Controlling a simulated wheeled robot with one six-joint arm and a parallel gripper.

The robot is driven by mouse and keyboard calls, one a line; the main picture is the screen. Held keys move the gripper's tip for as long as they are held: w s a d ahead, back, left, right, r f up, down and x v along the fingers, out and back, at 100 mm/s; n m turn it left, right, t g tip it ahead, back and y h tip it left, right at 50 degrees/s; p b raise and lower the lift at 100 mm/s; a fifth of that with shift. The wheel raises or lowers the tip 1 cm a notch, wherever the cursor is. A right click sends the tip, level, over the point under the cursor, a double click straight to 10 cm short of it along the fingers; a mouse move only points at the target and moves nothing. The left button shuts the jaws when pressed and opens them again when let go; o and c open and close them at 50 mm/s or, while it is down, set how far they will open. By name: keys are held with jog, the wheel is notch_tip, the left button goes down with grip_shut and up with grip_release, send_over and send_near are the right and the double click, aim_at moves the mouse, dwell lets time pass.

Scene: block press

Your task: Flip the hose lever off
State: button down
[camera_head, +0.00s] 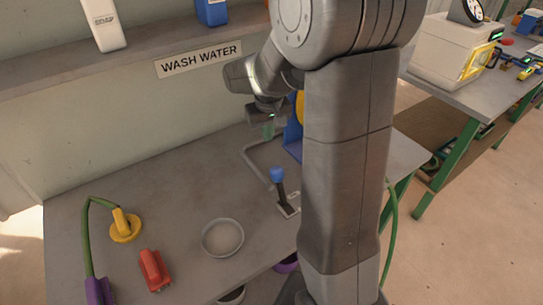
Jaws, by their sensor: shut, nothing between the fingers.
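A lever with a blue knob (277,174) on a dark stick rises from a small flat base plate (288,211) on the grey bench. The stick leans slightly to the left. I take it for the hose lever; a label on its plate is too small to read. My gripper (268,132) is above and behind the lever in the picture, clear of the knob. It is shut and empty, with its fingertips partly hard to make out. My arm hides the bench to the right of the lever.
A blue and yellow device (293,138) stands behind my arm, beside a grey bent pipe (254,163).

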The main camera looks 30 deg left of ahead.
aim_at(279, 168)
jog(key=shift+f, duration=0.15)
notch_tip(279, 168, down, 9)
jog(key=s+d+p, duration=0.1)
jog(key=d+p, duration=0.1)
dwell(0.7)
jog(key=shift+s, duration=0.1)
jog(key=shift+d, duration=0.1)
jog(key=shift+s+d+r+t+y+b, duration=0.2)
jog(key=shift+s+d+y+b, duration=0.25)
jog(key=shift+b, duration=0.35)
jog(key=shift+s+d+r+t+y+b, duration=0.1)
jog(key=shift+d+r+t+y+b, duration=0.15)
jog(key=shift+d+b, duration=0.5)
jog(key=shift+s+d+r+t+y+b, duration=0.15)
jog(key=shift+s+d+y+b, duration=0.2)
jog(key=shift+b, duration=0.55)
jog(key=s+d+t+y+b, duration=0.2)
jog(key=s+d+y+b, duration=0.2)
jog(key=d+b, duration=0.4)
jog(key=b, duration=0.7)
jog(key=shift+s+d+r+t+y, duration=0.15)
jog(key=shift+s+d+t+y, duration=0.05)
jog(key=shift+d+t+y, duration=0.15)
